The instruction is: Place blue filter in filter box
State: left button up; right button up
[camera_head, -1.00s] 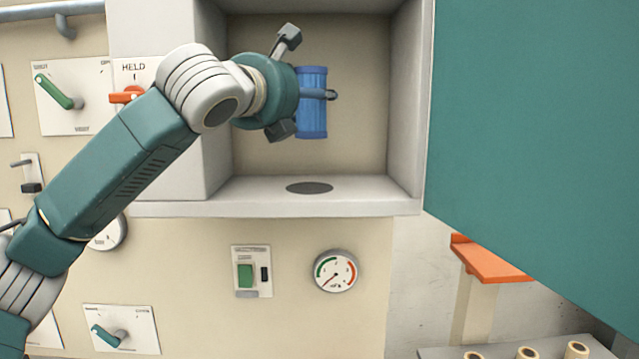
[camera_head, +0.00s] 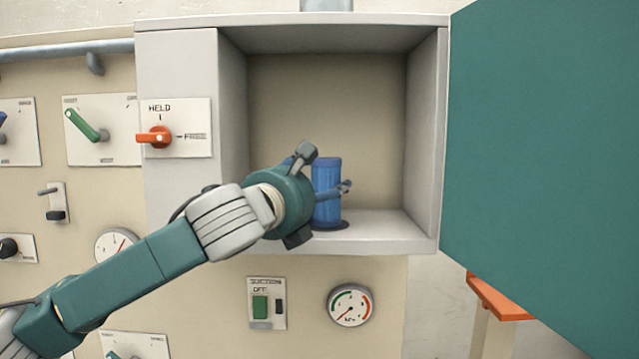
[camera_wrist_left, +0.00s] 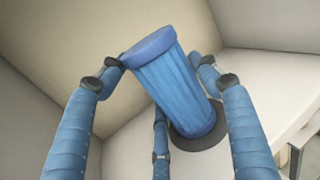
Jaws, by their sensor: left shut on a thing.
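The blue filter (camera_head: 328,190) is a ribbed cylinder and stands upright inside the open filter box (camera_head: 228,110). Its lower end is at the dark round spot (camera_head: 343,225) on the box floor. My left gripper (camera_head: 335,190) is around the filter from the left and shut on it. In the left wrist view the filter (camera_wrist_left: 172,85) is between the blue fingers, with its base over the dark disc (camera_wrist_left: 205,138). I cannot tell whether the base is seated or just above the disc. My right gripper is not in view.
A teal door (camera_head: 540,160) stands open at the right of the box. An orange lever (camera_head: 156,137) is on a panel left of the box. A green switch (camera_head: 260,307) and a gauge (camera_head: 349,305) are below. The right part of the box is empty.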

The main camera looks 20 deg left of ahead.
pick_arm(q)
jog(key=shift+s+f, duration=0.1)
jog(key=o, duration=1.2)
jog(key=shift+o, duration=0.2)
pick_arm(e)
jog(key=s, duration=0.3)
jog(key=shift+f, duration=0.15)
pick_arm(q)
jog(key=shift+s, duration=0.15)
jog(key=s+a+b, duration=0.1)
jog(key=s+b, duration=0.4)
jog(key=s, duration=0.6)
jog(key=shift+s+a+b, duration=0.15)
jog(key=shift+s+b, duration=0.1)
jog(key=shift+b, duration=0.1)
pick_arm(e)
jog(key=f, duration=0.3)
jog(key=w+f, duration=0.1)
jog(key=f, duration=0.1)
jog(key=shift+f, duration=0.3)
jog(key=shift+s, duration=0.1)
